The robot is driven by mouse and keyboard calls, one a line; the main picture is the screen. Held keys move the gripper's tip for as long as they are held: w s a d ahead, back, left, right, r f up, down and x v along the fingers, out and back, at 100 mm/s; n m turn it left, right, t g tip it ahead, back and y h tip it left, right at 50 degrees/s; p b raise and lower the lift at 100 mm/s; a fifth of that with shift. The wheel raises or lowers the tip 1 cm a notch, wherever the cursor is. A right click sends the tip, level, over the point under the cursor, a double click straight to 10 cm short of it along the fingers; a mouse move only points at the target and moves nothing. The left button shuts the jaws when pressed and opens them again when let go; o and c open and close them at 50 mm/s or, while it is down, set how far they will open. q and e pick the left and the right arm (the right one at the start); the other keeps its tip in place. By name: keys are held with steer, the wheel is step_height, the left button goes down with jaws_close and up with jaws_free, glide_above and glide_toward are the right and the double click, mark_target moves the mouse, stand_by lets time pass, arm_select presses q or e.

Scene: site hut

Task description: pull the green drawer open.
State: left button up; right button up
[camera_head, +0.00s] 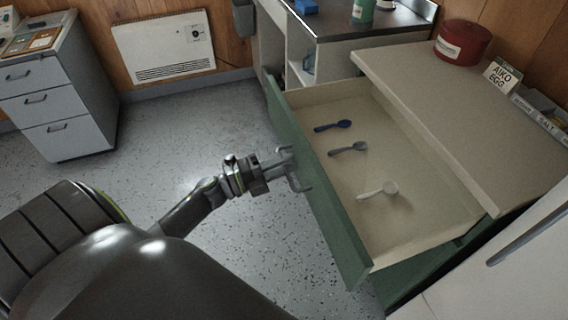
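The green drawer (322,203) stands pulled well out of its counter. Its green front faces lower left and its cream inside is in view. A dark blue spoon (333,126), a grey spoon (348,149) and a white spoon (378,191) lie on its floor. My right gripper is out of view.
The cream countertop (425,105) above the drawer carries a red pot (462,41), a sign (502,74) and several packets. A grey drawer cabinet (62,98) stands at the left, with a wall heater (163,47) behind. A white door-like panel (500,262) is at lower right. The speckled floor (190,125) is clear.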

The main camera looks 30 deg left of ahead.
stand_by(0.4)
arm_select(q)
steer(key=b+v, duration=0.2)
steer(key=v, duration=1.5)
steer(key=shift+s, duration=0.15)
steer(key=shift+a, duration=0.15)
